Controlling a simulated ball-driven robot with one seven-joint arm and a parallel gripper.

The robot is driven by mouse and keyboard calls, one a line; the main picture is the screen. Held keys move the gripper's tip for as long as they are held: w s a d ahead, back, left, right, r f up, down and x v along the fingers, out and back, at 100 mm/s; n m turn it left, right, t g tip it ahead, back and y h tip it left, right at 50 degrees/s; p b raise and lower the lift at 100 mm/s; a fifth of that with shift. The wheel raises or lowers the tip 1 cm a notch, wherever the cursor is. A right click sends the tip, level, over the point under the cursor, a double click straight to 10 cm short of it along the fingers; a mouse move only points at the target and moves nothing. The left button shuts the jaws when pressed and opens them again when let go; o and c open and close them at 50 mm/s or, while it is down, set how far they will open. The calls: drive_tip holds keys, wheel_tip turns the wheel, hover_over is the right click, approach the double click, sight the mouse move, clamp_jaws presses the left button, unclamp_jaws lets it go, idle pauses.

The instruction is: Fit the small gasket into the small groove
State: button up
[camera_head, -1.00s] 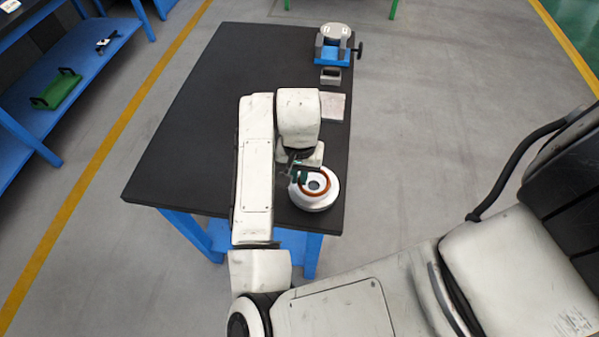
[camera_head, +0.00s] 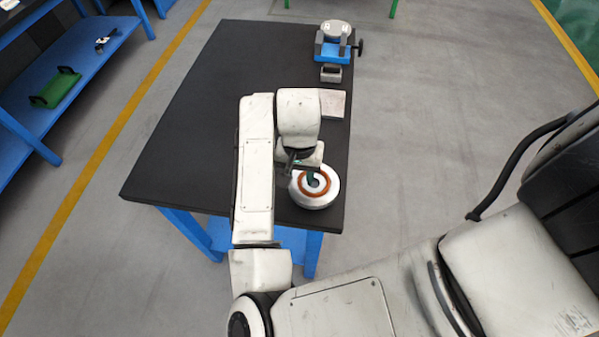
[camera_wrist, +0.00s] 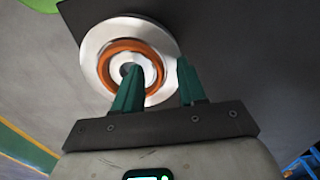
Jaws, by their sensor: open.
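The flanged shell (camera_head: 326,199) is a pale, round metal part near the table's front right corner. It also shows in the wrist view (camera_wrist: 95,45). The orange gasket (camera_head: 303,191) lies on top of the shell around its central opening, looking flat and roughly centred. In the wrist view the orange ring (camera_wrist: 104,66) shows a double edge; I cannot tell whether it is seated in a groove. My gripper (camera_wrist: 158,63) is open, its green fingers over the shell. One fingertip overlaps the ring's middle, the other the shell's outer edge. The fingers hide the ring's near part.
The black table (camera_head: 190,130) is mostly clear on its left. A light square plate (camera_head: 333,103), a small grey block (camera_head: 331,73) and a blue vise-like fixture (camera_head: 332,50) stand along the right edge behind the shell. Blue shelving (camera_head: 75,70) stands at the left.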

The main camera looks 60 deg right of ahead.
sight(299, 179)
wheel_tip(299, 179, up, 11)
drive_tip(key=p, duration=0.1)
idle(0.4)
drive_tip(key=shift+f, duration=0.1)
idle(0.5)
